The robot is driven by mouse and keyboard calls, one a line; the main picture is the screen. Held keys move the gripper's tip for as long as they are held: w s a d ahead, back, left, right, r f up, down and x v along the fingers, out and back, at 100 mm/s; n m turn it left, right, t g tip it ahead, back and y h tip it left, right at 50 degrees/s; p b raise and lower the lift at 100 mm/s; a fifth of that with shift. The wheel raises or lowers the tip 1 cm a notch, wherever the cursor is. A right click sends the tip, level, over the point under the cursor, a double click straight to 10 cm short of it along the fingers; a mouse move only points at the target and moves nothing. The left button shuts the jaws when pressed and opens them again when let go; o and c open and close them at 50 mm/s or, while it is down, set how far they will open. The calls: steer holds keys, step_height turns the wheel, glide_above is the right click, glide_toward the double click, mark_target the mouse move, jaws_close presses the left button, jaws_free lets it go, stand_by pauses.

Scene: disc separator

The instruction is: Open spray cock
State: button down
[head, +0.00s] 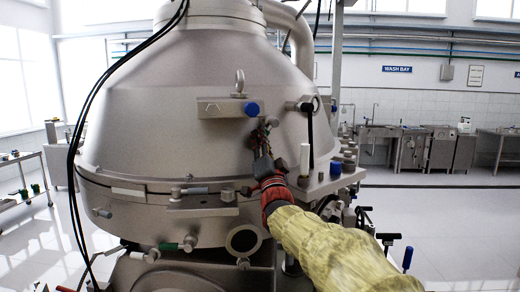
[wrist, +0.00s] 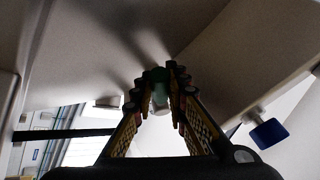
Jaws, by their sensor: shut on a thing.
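The large steel separator (head: 200,75) fills the left and middle of the head view. My gripper (head: 267,128) is against its sloping side, just below right of a blue knob (head: 251,108) on a bracket. In the wrist view, the fingers of my gripper (wrist: 159,98) converge on a small greenish-grey rounded piece (wrist: 158,75), likely the spray cock's handle. The gripper is shut on it. In the head view this piece is hidden by the fingers. Its turn angle cannot be told. A blue knob (wrist: 269,134) shows at the lower right of the wrist view, apart from the fingers.
Black cables (head: 84,130) hang at the left. A green-handled valve (head: 168,247) sits low on the separator. Open floor lies at the right, before the wash bay counters (head: 412,150).

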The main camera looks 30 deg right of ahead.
steer(key=shift+d+f+n+t+y+b, duration=0.3)
steer(key=shift+f+n+y+b, duration=0.15)
steer(key=shift+n+b, duration=0.3)
steer(key=c, duration=2)
jaws_free()
steer(key=shift+r, duration=0.1)
steer(key=shift+c, duration=0.2)
steer(key=shift+a+r, duration=0.1)
steer(key=v, duration=1.2)
steer(key=shift+c, duration=0.5)
